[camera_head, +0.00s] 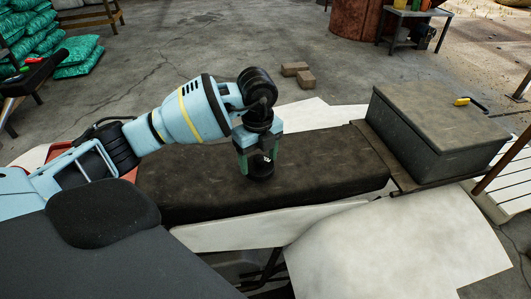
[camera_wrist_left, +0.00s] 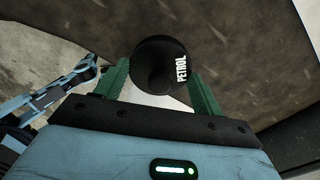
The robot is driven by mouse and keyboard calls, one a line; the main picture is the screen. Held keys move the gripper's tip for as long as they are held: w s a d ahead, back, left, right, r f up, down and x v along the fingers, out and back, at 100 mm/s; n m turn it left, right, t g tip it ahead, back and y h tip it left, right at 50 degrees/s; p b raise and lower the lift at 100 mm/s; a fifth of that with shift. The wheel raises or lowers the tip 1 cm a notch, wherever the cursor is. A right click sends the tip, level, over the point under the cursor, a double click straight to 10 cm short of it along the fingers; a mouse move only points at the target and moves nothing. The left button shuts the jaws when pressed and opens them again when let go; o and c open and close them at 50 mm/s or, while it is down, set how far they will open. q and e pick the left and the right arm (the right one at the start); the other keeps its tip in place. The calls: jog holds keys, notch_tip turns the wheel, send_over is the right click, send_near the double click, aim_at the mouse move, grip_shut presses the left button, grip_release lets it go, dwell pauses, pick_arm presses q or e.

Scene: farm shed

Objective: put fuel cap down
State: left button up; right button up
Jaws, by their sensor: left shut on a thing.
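The fuel cap (camera_head: 261,166) is black and round, with white lettering that reads PETROL in the left wrist view (camera_wrist_left: 160,62). My left gripper (camera_head: 257,152) points down over the dark brown seat and is shut on the cap. Its green fingers stand on either side of the cap in the left wrist view (camera_wrist_left: 162,85). The cap is low over the seat (camera_head: 330,165); I cannot tell whether it touches the seat. My right gripper is not in view.
A grey box (camera_head: 435,140) with a yellow object (camera_head: 462,102) on its lid stands right of the seat. A pale fender (camera_head: 400,245) lies in front. Bricks (camera_head: 299,73) lie on the floor behind. The seat is bare on both sides of my gripper.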

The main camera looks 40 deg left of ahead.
pick_arm(q)
jog(key=w, duration=0.1)
jog(key=w+a, duration=0.1)
jog(key=w, duration=0.1)
jog(key=w+a, duration=0.1)
jog(key=w, duration=0.1)
jog(key=shift+w+f, duration=0.15)
jog(key=shift+f, duration=0.1)
jog(key=shift+w+a, duration=0.1)
jog(key=shift+w, duration=0.15)
jog(key=shift+f, duration=1.8)
jog(key=o, duration=1)
jog(key=shift+f, duration=0.1)
